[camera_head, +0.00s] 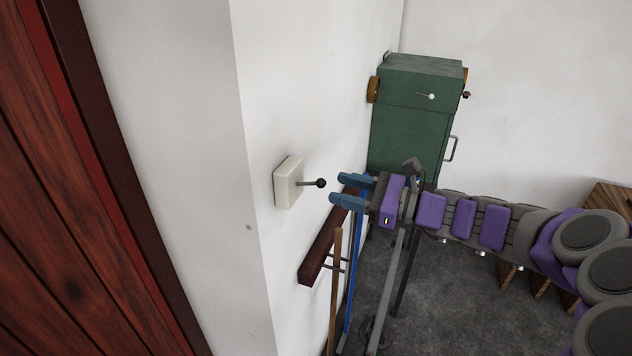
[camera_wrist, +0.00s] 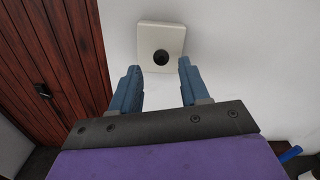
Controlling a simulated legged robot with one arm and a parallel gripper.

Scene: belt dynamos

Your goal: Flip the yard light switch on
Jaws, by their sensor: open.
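The light switch is a cream square plate (camera_head: 288,182) on the white wall, with a short dark lever ending in a black ball knob (camera_head: 320,183). In the head view the lever sticks out from the plate toward my gripper. My gripper (camera_head: 336,188) has blue fingers, is open and empty, and is just right of the knob, apart from it. In the wrist view the switch plate (camera_wrist: 171,40) is straight ahead, with the black knob (camera_wrist: 160,57) showing beyond and between the fingertips of my gripper (camera_wrist: 159,69).
A dark red rack (camera_head: 318,262) on the wall below the switch holds long-handled tools (camera_head: 336,280). A green cabinet (camera_head: 410,135) stands behind my gripper. A wooden door (camera_head: 80,200) is at the left, and a wooden crate (camera_head: 610,205) is at the right. The wall around the switch is clear.

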